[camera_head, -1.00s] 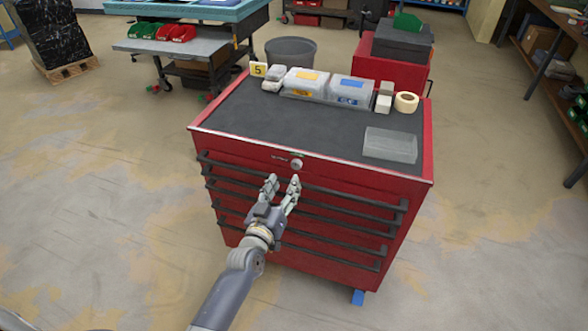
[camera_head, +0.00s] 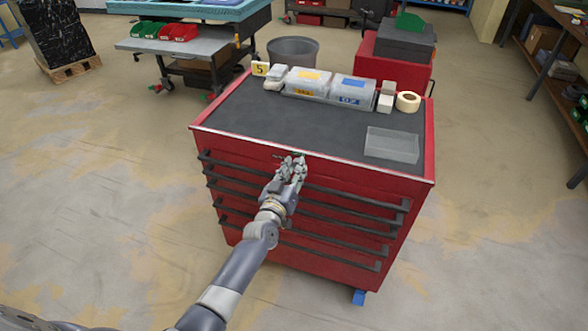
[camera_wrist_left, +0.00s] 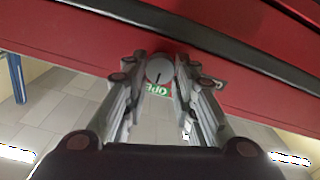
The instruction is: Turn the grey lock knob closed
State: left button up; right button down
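The grey lock knob (camera_wrist_left: 159,71) is a round disc with a dark pointer line, on the red front of the tool cabinet (camera_head: 240,148). A green label reading OPEN (camera_wrist_left: 158,90) shows beside the knob, partly covered by a finger. My left gripper (camera_head: 294,162) is at the top of the cabinet front and hides the knob in the head view. In the left wrist view its two fingertips (camera_wrist_left: 161,63) stand on either side of the knob and appear to touch its edges. My right gripper is in neither view.
Black drawer handles (camera_head: 340,200) run across the cabinet front below the gripper. On the cabinet top are clear boxes (camera_head: 330,86), a tape roll (camera_head: 408,102) and an empty clear tray (camera_head: 392,145). The floor around the cabinet's left side is free.

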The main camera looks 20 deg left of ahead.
pick_arm(q)
jog(key=shift+c, duration=1.2)
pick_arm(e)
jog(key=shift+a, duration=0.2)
pick_arm(q)
jog(key=shift+n, duration=0.4)
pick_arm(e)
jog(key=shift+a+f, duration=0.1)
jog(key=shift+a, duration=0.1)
pick_arm(q)
jog(key=n+b, duration=0.1)
jog(key=n, duration=0.2)
jog(key=shift+f+n, duration=0.1)
jog(key=shift+n, duration=0.2)
jog(key=n+b, duration=0.1)
jog(key=n, duration=0.2)
jog(key=shift+a+f+n, duration=0.1)
jog(key=shift+n, duration=0.3)
jog(key=n+b, duration=0.1)
jog(key=n, duration=0.4)
jog(key=shift+f, duration=0.1)
jog(key=shift+n+b, duration=0.45)
jog(key=shift+n, duration=1.15)
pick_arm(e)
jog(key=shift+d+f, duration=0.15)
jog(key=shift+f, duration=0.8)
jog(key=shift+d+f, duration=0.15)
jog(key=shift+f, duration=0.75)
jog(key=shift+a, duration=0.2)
